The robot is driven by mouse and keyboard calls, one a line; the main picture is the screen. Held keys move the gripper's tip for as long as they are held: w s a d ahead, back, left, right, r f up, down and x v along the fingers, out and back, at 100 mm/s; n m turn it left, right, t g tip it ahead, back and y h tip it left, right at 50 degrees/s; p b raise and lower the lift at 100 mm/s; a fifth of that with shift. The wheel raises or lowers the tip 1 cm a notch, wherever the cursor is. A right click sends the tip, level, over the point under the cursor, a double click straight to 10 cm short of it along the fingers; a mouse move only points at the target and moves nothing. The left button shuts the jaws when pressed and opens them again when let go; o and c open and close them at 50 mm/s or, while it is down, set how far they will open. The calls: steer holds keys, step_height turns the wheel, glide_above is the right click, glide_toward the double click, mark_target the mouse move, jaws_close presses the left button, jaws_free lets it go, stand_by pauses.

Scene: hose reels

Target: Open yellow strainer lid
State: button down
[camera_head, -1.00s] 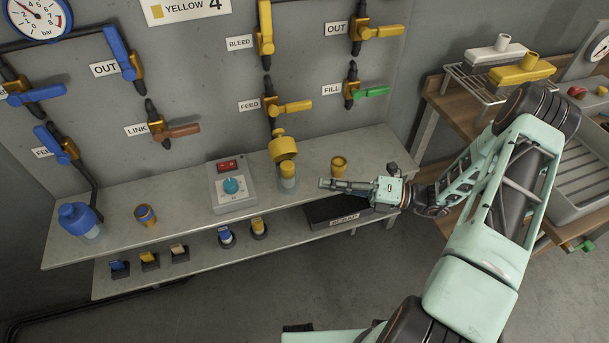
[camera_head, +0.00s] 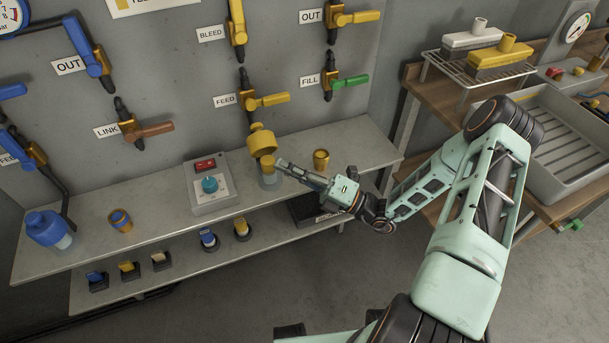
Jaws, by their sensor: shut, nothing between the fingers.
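The yellow strainer (camera_head: 268,161) stands on the upper shelf below the FEED valve, with a yellow band over a clear bowl. A wide round yellow part with a small knob, which looks like its lid (camera_head: 262,140), sits above and behind the band. I cannot tell whether it is open or seated. My gripper (camera_head: 281,164) is shut and empty, reaching in from the right. Its tips are close beside the strainer's right side, below the round part. I cannot tell whether they touch.
A yellow cup-like fitting (camera_head: 321,160) stands behind my gripper. A grey control box (camera_head: 209,186) with a teal knob is left of the strainer. A blue strainer (camera_head: 47,228) stands at the far left. The yellow FEED valve (camera_head: 264,101) is on the wall above.

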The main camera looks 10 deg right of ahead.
mark_target(260, 138)
steer(key=shift+w+a+r, duration=0.15)
steer(key=shift+w+r, duration=0.25)
steer(key=shift+w, duration=0.35)
steer(key=shift+w+a+r, duration=0.1)
steer(key=shift+w+r, duration=0.25)
steer(key=shift+w, duration=0.4)
steer(key=shift+r, duration=0.1)
steer(key=shift+w+r+m+h+p, duration=0.2)
steer(key=shift+m+h+p, duration=0.15)
steer(key=shift+p, duration=0.5)
